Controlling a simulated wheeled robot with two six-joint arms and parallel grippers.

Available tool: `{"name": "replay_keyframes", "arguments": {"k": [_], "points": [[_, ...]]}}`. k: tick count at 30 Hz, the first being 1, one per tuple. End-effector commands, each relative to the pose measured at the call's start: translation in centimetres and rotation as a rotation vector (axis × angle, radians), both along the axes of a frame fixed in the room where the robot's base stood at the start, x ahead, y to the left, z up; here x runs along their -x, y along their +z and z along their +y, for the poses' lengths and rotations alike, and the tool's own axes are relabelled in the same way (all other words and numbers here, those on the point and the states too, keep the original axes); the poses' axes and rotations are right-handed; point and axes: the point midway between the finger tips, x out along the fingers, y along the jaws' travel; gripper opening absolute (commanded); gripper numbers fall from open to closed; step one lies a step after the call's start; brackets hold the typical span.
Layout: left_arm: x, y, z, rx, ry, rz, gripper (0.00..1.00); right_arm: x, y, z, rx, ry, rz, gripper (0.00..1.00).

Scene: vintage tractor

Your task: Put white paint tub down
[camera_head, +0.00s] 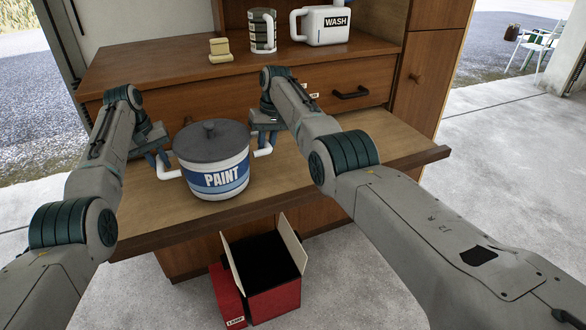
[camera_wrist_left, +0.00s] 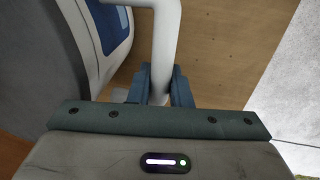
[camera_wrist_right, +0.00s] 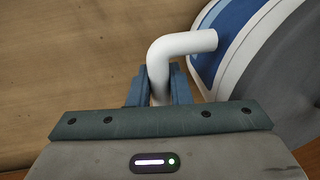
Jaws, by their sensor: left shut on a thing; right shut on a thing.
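The white paint tub (camera_head: 214,178) has a blue "PAINT" label, a dark grey lid and a white handle on each side. It is upright at the lower wooden worktop of the cabinet; I cannot tell whether its base touches the wood. My left gripper (camera_head: 161,163) is shut on the tub's left handle, which also shows in the left wrist view (camera_wrist_left: 163,50). My right gripper (camera_head: 268,140) is shut on the right handle, seen in the right wrist view (camera_wrist_right: 180,46). The tub's side and lid edge show in both wrist views.
The worktop (camera_head: 370,155) is bare to the right of the tub. An open red box (camera_head: 270,295) sits on the floor below the front edge.

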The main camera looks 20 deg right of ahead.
Motion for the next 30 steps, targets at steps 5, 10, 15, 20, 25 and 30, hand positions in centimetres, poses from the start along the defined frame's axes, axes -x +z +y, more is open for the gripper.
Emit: {"name": "replay_keyframes", "arguments": {"k": [5, 10, 15, 20, 25, 30], "points": [[-0.1, -0.9, 0.0, 0.001, 0.000, -0.003, 0.00, -0.1, -0.9, 0.0, 0.000, 0.000, -0.003, 0.00], [0.0, -1.0, 0.0, 0.000, 0.000, 0.000, 0.39, 0.0, -1.0, 0.0, 0.000, 0.000, 0.000, 0.39], [0.0, -1.0, 0.0, 0.000, 0.000, 0.000, 0.39, 0.0, -1.0, 0.0, 0.000, 0.000, 0.000, 0.39], [0.0, -0.7, 0.1, 0.000, 0.000, -0.001, 0.39, 0.0, -1.0, 0.0, 0.000, 0.000, 0.000, 0.39], [0.0, 1.5, 0.5, 0.000, 0.001, -0.003, 0.39, 0.0, -1.0, 0.0, 0.000, 0.000, 0.000, 0.39], [0.1, 5.2, 1.3, -0.001, 0.001, -0.004, 0.39, 0.0, -1.0, 0.0, 0.000, 0.000, 0.000, 0.39]]}}
